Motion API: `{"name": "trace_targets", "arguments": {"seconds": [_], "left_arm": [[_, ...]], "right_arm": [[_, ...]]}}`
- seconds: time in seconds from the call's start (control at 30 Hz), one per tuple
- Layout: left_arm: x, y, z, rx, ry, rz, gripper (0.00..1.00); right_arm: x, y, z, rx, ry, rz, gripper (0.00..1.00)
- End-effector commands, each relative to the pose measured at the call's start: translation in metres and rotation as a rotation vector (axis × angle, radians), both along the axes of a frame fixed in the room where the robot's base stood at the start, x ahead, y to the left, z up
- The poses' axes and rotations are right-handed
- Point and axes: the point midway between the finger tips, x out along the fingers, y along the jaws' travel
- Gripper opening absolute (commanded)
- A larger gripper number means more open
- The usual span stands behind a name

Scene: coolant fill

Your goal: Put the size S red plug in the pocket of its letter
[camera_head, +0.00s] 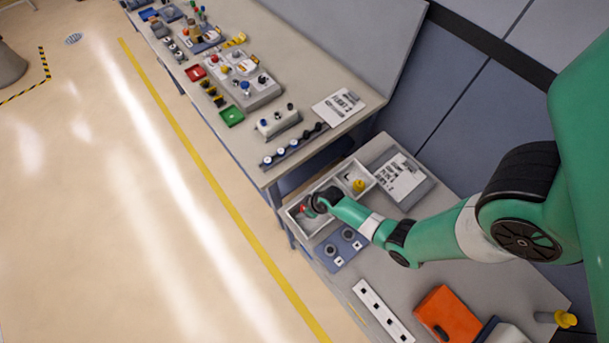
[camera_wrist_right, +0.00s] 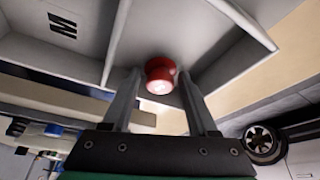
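A red plug (camera_wrist_right: 160,76) sits between the two fingertips of my right gripper (camera_wrist_right: 160,82) in the right wrist view. The fingers lie close on both sides of it; I cannot tell whether they touch it. In the head view the right gripper (camera_head: 312,203) is low in the left part of a white divided tray (camera_head: 297,223), with a bit of the red plug (camera_head: 303,208) showing beside it. The letter M (camera_wrist_right: 62,25) shows on a tray surface left of the plug in the wrist view. The plug's size mark is not readable. My left gripper is not in view.
A yellow plug (camera_head: 358,185) stands in another compartment of the tray. A blue plate with dark round parts (camera_head: 342,247) lies in front. A white strip (camera_head: 383,310) and an orange box (camera_head: 449,313) lie nearer. A printed sheet (camera_head: 400,178) is behind right.

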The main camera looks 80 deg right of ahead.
Motion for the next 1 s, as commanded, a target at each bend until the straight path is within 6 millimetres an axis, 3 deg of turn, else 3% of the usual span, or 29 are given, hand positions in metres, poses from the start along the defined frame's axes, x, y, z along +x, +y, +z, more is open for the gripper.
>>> {"name": "trace_targets", "arguments": {"seconds": [0.33,0.47,0.7,0.83,1.0], "left_arm": [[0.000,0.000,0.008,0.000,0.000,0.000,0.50],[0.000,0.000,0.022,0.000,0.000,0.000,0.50],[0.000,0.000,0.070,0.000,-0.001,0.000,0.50],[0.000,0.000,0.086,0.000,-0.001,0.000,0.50],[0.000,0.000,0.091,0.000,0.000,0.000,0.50]], "right_arm": [[-0.002,0.001,0.010,0.001,0.001,-0.001,0.59],[-0.012,0.003,0.036,-0.001,-0.001,-0.001,0.59],[-0.033,0.008,0.095,0.001,0.001,-0.002,0.59],[-0.041,0.010,0.110,0.001,0.000,-0.002,0.59],[-0.045,0.011,0.116,0.001,0.001,-0.001,0.59]]}}
